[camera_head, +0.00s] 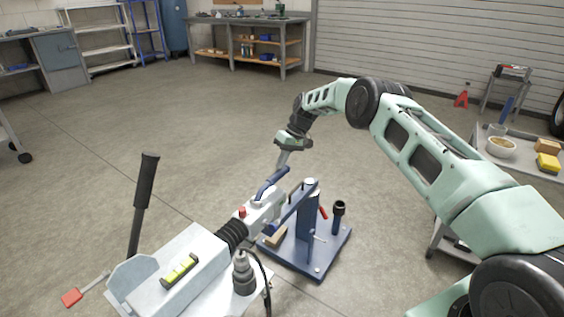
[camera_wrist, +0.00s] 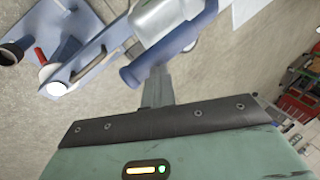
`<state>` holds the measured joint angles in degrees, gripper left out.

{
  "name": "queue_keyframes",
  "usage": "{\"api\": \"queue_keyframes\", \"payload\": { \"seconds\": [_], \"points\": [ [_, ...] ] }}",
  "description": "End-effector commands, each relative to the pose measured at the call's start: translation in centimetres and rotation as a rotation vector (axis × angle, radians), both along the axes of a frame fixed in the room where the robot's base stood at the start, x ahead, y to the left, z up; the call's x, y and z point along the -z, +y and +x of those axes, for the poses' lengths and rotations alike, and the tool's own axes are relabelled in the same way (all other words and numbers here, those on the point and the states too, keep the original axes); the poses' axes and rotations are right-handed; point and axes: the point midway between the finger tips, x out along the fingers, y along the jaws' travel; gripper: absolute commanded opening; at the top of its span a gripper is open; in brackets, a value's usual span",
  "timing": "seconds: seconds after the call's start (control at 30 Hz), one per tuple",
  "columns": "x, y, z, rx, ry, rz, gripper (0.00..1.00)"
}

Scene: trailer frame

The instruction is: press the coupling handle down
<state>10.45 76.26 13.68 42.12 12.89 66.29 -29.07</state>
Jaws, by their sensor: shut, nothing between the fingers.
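The coupling handle (camera_head: 268,184) is a blue bar on top of the grey coupling head (camera_head: 262,210), raised and slanting up to its right end. It also shows in the wrist view (camera_wrist: 172,48), running diagonally across the top middle. My gripper (camera_head: 283,161) points down with its fingers shut and empty, at the raised end of the handle. In the wrist view my fingertips (camera_wrist: 157,76) overlap the lower edge of the handle; I cannot tell whether they touch it.
A black-gripped lever (camera_head: 145,185) stands upright at the left of the grey trailer drawbar (camera_head: 190,265). A cart (camera_head: 525,160) with a bowl stands at the right. The floor beyond the coupling is clear.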

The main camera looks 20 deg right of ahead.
Motion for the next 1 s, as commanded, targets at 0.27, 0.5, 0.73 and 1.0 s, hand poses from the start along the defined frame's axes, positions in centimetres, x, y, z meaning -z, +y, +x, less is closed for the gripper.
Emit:
{"api": "queue_keyframes", "payload": {
  "seconds": [0.27,0.5,0.73,1.0],
  "points": [
    [-1.9,-1.5,0.0,0.004,-0.001,-0.008,0.00],
    [-7.3,-3.6,0.1,0.004,-0.004,-0.004,0.00],
    [-12.1,-5.8,0.1,0.003,-0.004,-0.002,0.00],
    [-15.4,-7.2,0.1,0.001,-0.003,0.000,0.00]
  ]
}}
